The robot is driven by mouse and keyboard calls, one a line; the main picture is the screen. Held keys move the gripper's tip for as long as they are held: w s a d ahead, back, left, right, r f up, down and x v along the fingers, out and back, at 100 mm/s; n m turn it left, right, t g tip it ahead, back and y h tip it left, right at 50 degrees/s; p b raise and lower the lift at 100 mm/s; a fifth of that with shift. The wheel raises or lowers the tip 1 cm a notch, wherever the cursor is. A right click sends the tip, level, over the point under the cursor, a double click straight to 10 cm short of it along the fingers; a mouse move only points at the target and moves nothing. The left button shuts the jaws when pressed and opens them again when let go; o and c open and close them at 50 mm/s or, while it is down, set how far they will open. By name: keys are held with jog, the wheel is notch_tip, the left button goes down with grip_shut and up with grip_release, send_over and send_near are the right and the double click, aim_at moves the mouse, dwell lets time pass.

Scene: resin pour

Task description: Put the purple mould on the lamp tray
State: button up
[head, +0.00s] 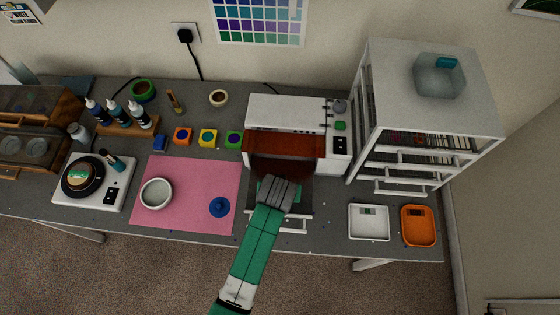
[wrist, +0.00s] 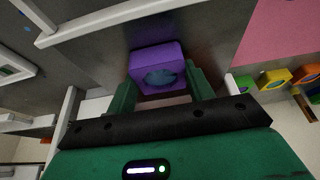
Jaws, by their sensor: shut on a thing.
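My gripper (head: 278,192) is over the pulled-out lamp tray (head: 304,203), in front of the white lamp box (head: 285,110). In the wrist view the purple mould (wrist: 157,58), a block with a dark round recess, is between my two green fingers, which are shut on it. In the head view my gripper hides the mould. A dark grey surface shows around the mould in the wrist view. I cannot tell whether the mould touches the surface under it. The lamp box's red-brown cover (head: 285,145) stands just behind my gripper.
Blue, orange, yellow and green moulds (head: 207,137) stand in a row left of the lamp box. A pink mat (head: 180,185) holds a bowl and a blue piece. White (head: 369,237) and orange (head: 433,241) trays lie at right, by a white drawer rack (head: 440,125).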

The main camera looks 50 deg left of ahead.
jog(key=o, duration=1)
jog(key=shift+f, duration=0.1)
jog(key=v, duration=1.2)
